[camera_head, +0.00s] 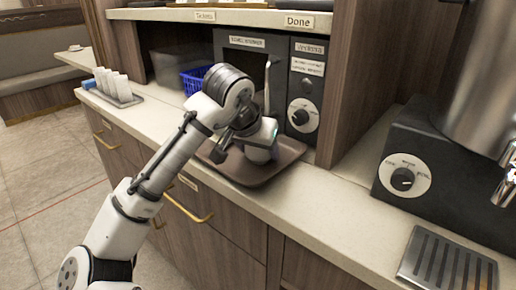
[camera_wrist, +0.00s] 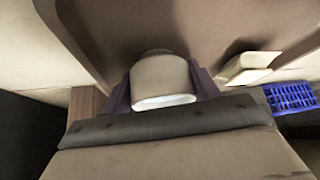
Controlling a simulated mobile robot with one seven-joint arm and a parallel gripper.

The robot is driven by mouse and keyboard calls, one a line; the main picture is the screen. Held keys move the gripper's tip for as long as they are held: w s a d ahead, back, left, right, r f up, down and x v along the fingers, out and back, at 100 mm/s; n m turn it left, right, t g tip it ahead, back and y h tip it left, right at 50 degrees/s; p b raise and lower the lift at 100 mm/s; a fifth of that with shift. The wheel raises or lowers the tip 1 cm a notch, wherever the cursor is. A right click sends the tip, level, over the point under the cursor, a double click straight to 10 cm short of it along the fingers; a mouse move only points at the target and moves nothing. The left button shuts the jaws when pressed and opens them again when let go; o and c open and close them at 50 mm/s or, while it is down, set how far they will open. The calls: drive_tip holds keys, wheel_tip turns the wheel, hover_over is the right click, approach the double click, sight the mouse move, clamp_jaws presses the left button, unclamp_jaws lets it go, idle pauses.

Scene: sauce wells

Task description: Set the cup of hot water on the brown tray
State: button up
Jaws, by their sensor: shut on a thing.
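The brown tray (camera_head: 284,165) lies on the counter in front of the dark machine. My gripper (camera_head: 247,148) is over the tray, shut on a white cup (camera_head: 260,155). In the wrist view the cup (camera_wrist: 162,78) sits between the two dark fingers, with a pale bluish patch at its near rim. The tray (camera_wrist: 215,25) fills the background there. The cup is low over the tray in the head view; I cannot tell whether its base touches. My gripper hides part of the cup.
A pale block-like thing (camera_wrist: 250,67) shows beside the cup in the wrist view. A blue basket (camera_head: 196,80) stands behind left. A rack of white packets (camera_head: 117,86) is far left. A dark dispenser (camera_head: 410,160) and drip grate (camera_head: 447,262) are right.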

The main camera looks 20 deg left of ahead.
drive_tip(key=shift+f, duration=0.15)
drive_tip(key=o, duration=1.1)
drive_tip(key=shift+s+r, duration=0.15)
drive_tip(key=shift+r, duration=0.35)
drive_tip(key=v, duration=1.1)
drive_tip(key=shift+p, duration=0.4)
